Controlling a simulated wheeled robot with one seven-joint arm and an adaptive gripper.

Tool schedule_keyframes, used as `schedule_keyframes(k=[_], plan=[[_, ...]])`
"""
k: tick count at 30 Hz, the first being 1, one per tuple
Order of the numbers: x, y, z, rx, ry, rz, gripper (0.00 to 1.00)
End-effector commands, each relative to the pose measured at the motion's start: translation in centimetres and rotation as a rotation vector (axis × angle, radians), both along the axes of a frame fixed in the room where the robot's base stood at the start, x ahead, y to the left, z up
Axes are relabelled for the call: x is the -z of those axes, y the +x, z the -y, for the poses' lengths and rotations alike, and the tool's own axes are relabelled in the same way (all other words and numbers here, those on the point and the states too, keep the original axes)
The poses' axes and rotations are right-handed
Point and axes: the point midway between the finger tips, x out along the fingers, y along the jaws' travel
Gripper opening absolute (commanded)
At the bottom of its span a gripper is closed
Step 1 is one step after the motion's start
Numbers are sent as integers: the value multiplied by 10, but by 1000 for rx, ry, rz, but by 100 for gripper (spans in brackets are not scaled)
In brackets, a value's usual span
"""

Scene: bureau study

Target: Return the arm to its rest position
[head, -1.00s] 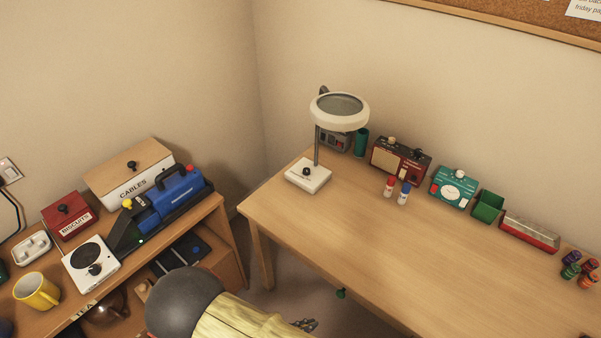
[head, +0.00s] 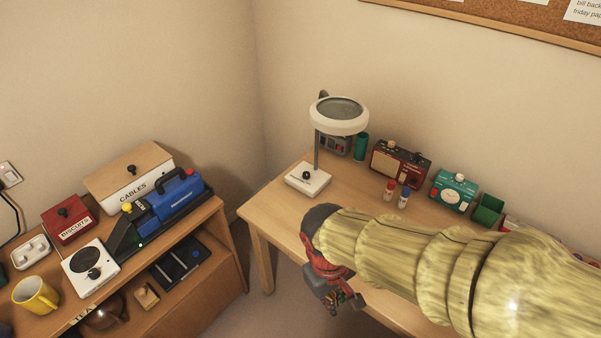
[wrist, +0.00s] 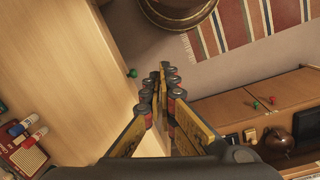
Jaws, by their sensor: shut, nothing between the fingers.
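My gripper (head: 345,300) is at the front left edge of the wooden desk (head: 268,211) in the head view, with my yellow-sleeved arm reaching in from the right. In the wrist view my gripper (wrist: 162,95) has its fingers together and holds nothing. Below the fingers the wrist view shows the desk's edge on the left and the floor beyond it. My arm hides much of the desk's right part in the head view.
A magnifier lamp (head: 308,179), a red radio (head: 400,165) and a teal device (head: 453,191) stand along the desk's back. A low shelf (head: 220,230) with a blue machine (head: 178,199) is at left. A striped rug (wrist: 240,25) lies on the floor.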

Motion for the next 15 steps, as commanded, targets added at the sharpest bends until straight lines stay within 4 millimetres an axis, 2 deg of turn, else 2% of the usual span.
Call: schedule_keyframes(k=[1,7,15], plan=[[-16,1,9,58,43,48,0],[-69,-1,42,251,174,219,0],[-138,-6,98,444,239,473,0]])
